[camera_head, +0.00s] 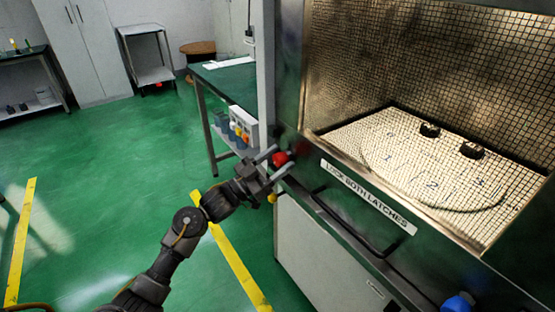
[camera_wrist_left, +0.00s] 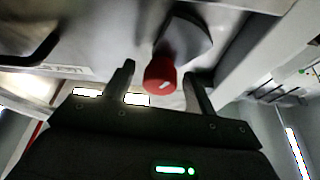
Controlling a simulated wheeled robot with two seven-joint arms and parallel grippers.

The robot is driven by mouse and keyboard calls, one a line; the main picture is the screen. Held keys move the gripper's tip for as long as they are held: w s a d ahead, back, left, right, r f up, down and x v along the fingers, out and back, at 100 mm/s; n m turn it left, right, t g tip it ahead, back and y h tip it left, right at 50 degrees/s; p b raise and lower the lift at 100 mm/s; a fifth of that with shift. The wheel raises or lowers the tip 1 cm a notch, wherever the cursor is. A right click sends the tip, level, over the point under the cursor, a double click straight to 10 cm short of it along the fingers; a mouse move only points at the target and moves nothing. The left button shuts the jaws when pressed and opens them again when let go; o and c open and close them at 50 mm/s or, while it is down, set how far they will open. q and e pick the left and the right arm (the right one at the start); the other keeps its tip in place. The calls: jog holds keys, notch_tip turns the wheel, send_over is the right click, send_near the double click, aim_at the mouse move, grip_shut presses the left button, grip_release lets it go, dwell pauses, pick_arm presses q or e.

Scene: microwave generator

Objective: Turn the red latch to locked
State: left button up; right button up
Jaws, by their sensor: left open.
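The red latch (camera_head: 281,158) is a red knob on the left front side of the microwave cabinet (camera_head: 290,100). My left gripper (camera_head: 275,161) is open at the latch in the head view. In the left wrist view the red latch (camera_wrist_left: 160,74) sits between the two spread fingers of the left gripper (camera_wrist_left: 160,82), with gaps on both sides. A grey base plate (camera_wrist_left: 187,42) shows behind the knob. A blue latch (camera_head: 458,303) is at the bottom right of the head view, partly cut off. My right gripper is not in view.
A black handle bar (camera_head: 352,228) and a "LOCK BOTH LATCHES" label (camera_head: 368,196) are on the cabinet front. The chamber above is open, with a numbered plate (camera_head: 425,170). A green bench (camera_head: 230,85) stands behind left.

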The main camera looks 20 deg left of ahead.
pick_arm(q)
jog(key=shift+w+d+r, duration=0.1)
jog(key=shift+w+d, duration=0.05)
jog(key=c, duration=1)
jog(key=shift+o, duration=0.2)
